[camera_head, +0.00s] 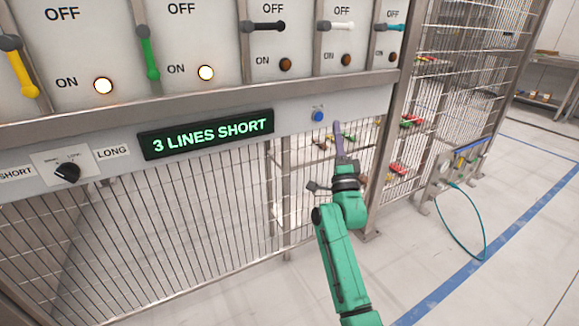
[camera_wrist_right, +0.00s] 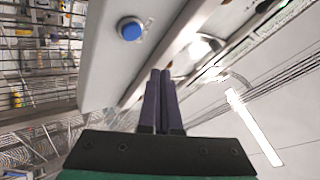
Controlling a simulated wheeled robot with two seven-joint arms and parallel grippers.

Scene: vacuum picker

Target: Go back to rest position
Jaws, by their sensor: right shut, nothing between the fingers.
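My right arm is green and rises from the bottom of the head view. Its dark purple gripper (camera_head: 339,138) points up just below and right of the blue button (camera_head: 318,116) on the panel. In the right wrist view my right gripper (camera_wrist_right: 161,75) has its two fingers together, with nothing between them. The blue button (camera_wrist_right: 130,29) is up and left of the fingertips there, and the fingers look apart from it. My left gripper is in neither view.
The control panel (camera_head: 345,108) has a display (camera_head: 206,134) reading "3 LINES SHORT", a black knob (camera_head: 67,172) and a row of levers. The yellow and green levers point to ON with lit lamps; the others point sideways. A wire fence (camera_head: 180,225) stands below. Floor at right is mostly clear.

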